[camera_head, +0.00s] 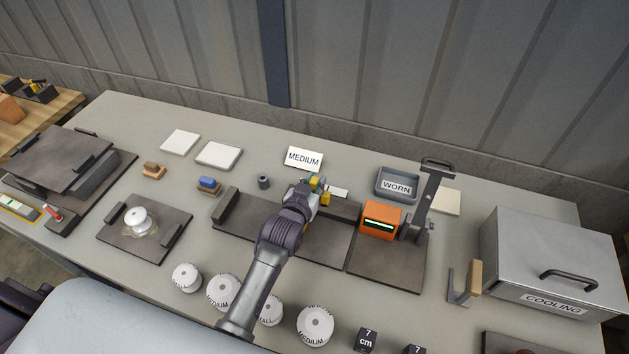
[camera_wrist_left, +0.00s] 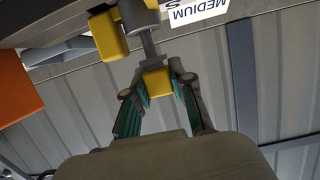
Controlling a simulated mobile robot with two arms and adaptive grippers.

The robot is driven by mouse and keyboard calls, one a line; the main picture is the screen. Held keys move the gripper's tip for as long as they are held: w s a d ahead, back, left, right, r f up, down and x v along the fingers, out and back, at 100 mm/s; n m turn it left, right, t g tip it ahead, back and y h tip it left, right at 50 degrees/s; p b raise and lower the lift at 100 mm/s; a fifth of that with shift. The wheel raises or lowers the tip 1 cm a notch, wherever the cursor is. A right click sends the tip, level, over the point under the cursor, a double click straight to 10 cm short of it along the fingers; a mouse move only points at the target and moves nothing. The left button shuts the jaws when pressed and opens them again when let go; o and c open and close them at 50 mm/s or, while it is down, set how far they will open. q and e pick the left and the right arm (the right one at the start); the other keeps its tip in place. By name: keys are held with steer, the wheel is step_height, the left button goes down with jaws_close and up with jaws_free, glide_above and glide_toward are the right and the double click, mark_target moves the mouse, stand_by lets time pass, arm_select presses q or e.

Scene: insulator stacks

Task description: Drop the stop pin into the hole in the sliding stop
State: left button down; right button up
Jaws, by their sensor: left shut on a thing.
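My left gripper (camera_head: 318,190) reaches over the dark fixture (camera_head: 236,228) in the middle of the table. In the left wrist view my left gripper (camera_wrist_left: 160,88) is shut on a yellow block-shaped grip (camera_wrist_left: 157,83), apparently the head of the stop pin. A grey shaft (camera_wrist_left: 149,46) runs from it to a grey cylinder (camera_wrist_left: 138,17). A second yellow block (camera_wrist_left: 107,37) sits beside that cylinder and may belong to the sliding stop. The hole is not visible, and I cannot tell whether the pin is in it. My right gripper is not in view.
An orange device (camera_head: 381,220) with a lit display and an upright lever (camera_head: 430,195) stand right of the gripper. A MEDIUM card (camera_head: 304,158) and a WORN tray (camera_head: 397,185) lie behind. Several white insulators (camera_head: 315,326) line the front edge.

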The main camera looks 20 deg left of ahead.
arm_select(q)
steer(key=shift+f+b, duration=0.55)
steer(key=shift+f, duration=0.35)
steer(key=c, duration=1)
jaws_free()
steer(key=shift+o, duration=0.5)
steer(key=shift+s, duration=0.1)
steer(key=v, duration=1.2)
steer(key=shift+r, duration=0.15)
